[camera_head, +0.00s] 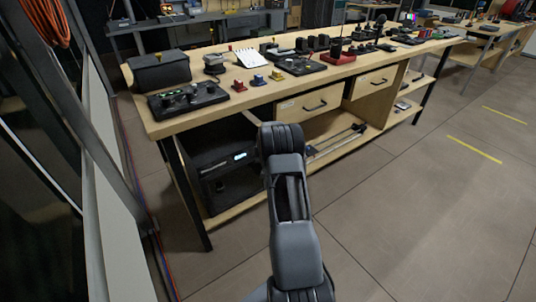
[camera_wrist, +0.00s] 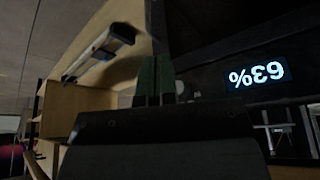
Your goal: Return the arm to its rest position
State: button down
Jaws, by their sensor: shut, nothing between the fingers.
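My arm (camera_head: 290,210) rises from the bottom middle of the head view and reaches forward to the front of the workbench (camera_head: 170,128). Its foremost visible part is a dark rounded joint in front of the lower shelf. My gripper is hidden behind the arm in the head view. In the wrist view my gripper (camera_wrist: 156,80) shows as two dark green fingers close together, shut and empty. A black box with a lit display (camera_wrist: 257,76) is close by on the right there, its "63%" upside down. The box (camera_head: 226,178) stands on the lower shelf.
A silver rail (camera_head: 338,142) lies on the lower shelf, right of the arm. Two drawers (camera_head: 313,104) hang under the top, which carries several devices. A bench leg (camera_head: 188,195) stands left of the arm. Open floor (camera_head: 430,220) lies to the right.

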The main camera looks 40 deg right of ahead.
jog(key=s+a+r+g+y+p, duration=0.2)
jog(key=s+a+r+g+p, duration=0.1)
jog(key=s+a+r, duration=0.5)
jog(key=s+a+r+n+t+p, duration=0.1)
jog(key=s+a+r+p, duration=0.5)
jog(key=r, duration=0.6)
jog(key=s+a+r+n+t+p, duration=0.1)
jog(key=s+a+r+n+p, duration=0.2)
jog(key=s+a+r+p, duration=0.3)
jog(key=s+a+r+n+p, duration=0.2)
jog(key=s+a+r+p, duration=0.4)
jog(key=a+r, duration=0.6)
notch_tip(320, 180, up, 7)
jog(key=shift+s+f+n+t+y+p, duration=0.1)
jog(key=shift+s+n+t+y+p, duration=0.25)
jog(key=shift+s, duration=0.7)
